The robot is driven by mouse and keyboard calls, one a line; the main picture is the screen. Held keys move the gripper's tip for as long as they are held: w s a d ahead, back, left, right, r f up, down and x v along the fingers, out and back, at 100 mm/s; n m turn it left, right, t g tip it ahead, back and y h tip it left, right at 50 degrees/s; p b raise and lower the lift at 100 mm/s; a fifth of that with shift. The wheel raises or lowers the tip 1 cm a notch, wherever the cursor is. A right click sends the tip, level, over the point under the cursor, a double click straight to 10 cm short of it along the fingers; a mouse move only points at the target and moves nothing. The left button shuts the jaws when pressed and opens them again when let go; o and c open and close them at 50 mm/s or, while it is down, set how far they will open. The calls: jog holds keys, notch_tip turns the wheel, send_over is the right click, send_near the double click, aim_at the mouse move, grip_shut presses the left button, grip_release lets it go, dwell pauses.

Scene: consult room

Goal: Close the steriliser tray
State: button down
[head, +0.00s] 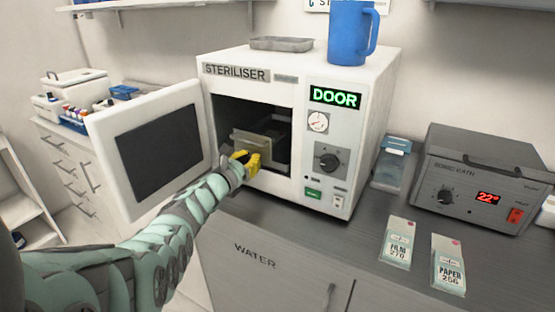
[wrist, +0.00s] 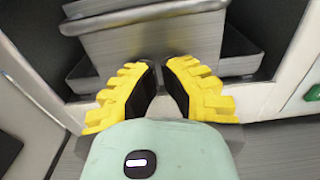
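The steriliser (head: 367,112) is a white box with an open door (head: 151,148) swung out to the left; its display reads DOOR. A metal tray (head: 281,146) sticks partly out of the dark chamber. Its front panel and rounded top lip (wrist: 143,15) fill the top of the wrist view. My gripper (head: 248,158) has yellow fingers and is at the tray's front, low in the opening. In the wrist view, the fingertips (wrist: 160,65) are close together with no object seen between them, just before the panel. I cannot tell whether they touch it.
A blue mug (head: 348,35) and a shallow metal dish (head: 281,44) stand on the steriliser. A sonic bath (head: 472,188), a blue container (head: 391,165) and two packets (head: 398,243) are on the grey counter (head: 325,235) to the right. The open door stands beside my arm.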

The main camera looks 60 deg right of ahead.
jog(key=shift+d+f+b, duration=0.2)
jog(key=shift+d+b, duration=0.35)
jog(key=shift+b, duration=0.3)
jog(key=d+b, duration=0.3)
jog(key=b, duration=0.1)
jog(key=shift+w+d, duration=0.1)
jog(key=shift+d, duration=0.05)
